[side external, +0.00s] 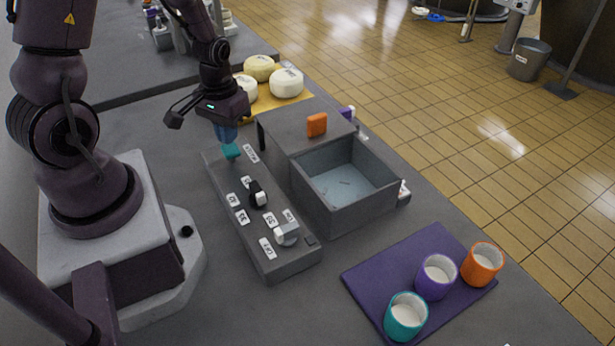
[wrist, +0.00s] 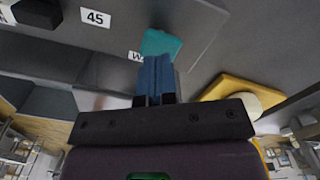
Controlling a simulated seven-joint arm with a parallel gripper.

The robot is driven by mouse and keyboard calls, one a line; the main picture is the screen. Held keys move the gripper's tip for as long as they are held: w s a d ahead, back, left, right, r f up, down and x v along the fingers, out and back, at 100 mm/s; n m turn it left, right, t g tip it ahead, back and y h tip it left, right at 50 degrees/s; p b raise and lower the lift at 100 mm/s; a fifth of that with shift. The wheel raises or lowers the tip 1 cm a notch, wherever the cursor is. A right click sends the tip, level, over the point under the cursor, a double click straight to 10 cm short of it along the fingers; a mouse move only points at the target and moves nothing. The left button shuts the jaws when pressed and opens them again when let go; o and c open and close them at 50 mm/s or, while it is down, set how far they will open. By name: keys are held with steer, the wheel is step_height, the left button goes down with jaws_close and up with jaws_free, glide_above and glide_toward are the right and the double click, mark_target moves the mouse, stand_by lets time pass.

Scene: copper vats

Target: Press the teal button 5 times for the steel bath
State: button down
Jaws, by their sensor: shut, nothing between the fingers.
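The teal button (side external: 231,152) is at the far end of the grey control panel (side external: 287,265), beside a white label. My gripper (side external: 228,139) is shut and empty, pointing down with its blue fingertips right at the button. In the wrist view, the teal button (wrist: 162,43) shows just beyond the shut fingertips (wrist: 155,62). I cannot tell whether they touch it or whether it is pushed in. The steel bath (side external: 345,215), a grey open box with a pale blue-grey bottom, stands to the right of the panel.
A black knob (side external: 257,196) and a light grey knob (side external: 286,234) sit on the panel among number labels. An orange block (side external: 317,124) stands on the grey housing behind the bath. A purple mat (side external: 365,280) with three cups is at front right. Cheeses (side external: 286,83) lie behind.

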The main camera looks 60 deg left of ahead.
mark_target(230, 148)
steer(key=shift+f, duration=1.75)
steer(key=shift+r, duration=2)
steer(key=shift+f, duration=0.1)
steer(key=shift+f, duration=1.95)
steer(key=shift+r, duration=2.05)
